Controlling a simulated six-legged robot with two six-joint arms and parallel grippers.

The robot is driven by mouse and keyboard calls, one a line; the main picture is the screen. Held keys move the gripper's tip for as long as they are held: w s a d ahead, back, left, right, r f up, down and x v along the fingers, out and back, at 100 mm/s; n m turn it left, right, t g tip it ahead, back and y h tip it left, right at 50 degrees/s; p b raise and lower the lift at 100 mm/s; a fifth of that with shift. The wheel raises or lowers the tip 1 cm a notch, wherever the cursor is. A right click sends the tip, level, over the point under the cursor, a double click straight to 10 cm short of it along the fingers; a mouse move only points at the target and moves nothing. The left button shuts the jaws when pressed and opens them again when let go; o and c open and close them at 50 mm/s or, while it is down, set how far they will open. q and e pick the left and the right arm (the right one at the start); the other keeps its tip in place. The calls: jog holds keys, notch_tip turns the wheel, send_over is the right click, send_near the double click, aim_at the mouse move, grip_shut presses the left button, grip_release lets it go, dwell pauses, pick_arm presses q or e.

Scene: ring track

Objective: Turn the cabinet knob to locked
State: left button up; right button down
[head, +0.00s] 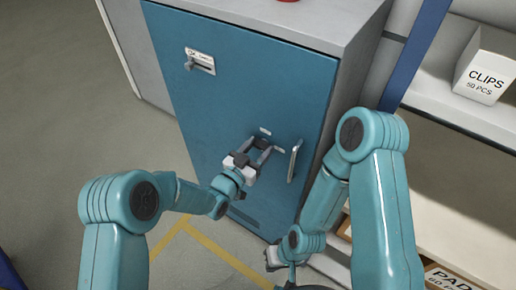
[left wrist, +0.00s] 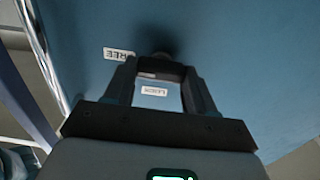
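The blue cabinet door (head: 240,75) stands in front of me. Two small labels sit by the knob: LOCK (left wrist: 155,91) and FREE (left wrist: 118,54) in the left wrist view. The dark cabinet knob (left wrist: 160,72) is between my left fingertips there, filling the gap. A small pale mark on it lies toward its left end. My left gripper (head: 255,153) is at the door and closed around the knob, hiding most of it in the head view. My right gripper (head: 275,260) hangs low near the cabinet's lower right; its fingers are not clear.
A pale upright handle (head: 295,160) stands out from the door just right of the left gripper. A slide latch (head: 200,62) sits upper left on the door. Shelves at the right hold a CLIPS box (head: 486,75) and a PADS box (head: 448,278). Open floor lies left.

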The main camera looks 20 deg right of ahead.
pick_arm(q)
jog(key=shift+f+n+b, duration=0.2)
jog(key=shift+n+b, duration=0.3)
jog(key=shift+b, duration=0.45)
jog(key=n+b, duration=0.7)
jog(key=b, duration=0.2)
jog(key=shift+w+a+f+n, duration=0.1)
jog(key=shift+n, duration=0.2)
jog(key=n+b, duration=0.3)
jog(key=n, duration=0.1)
jog(key=shift+n, duration=0.3)
jog(key=n+b, duration=0.1)
jog(key=n, duration=0.3)
jog(key=shift+n, duration=0.3)
jog(key=o, duration=1)
jog(key=shift+o, duration=0.2)
jog(key=shift+a, duration=0.1)
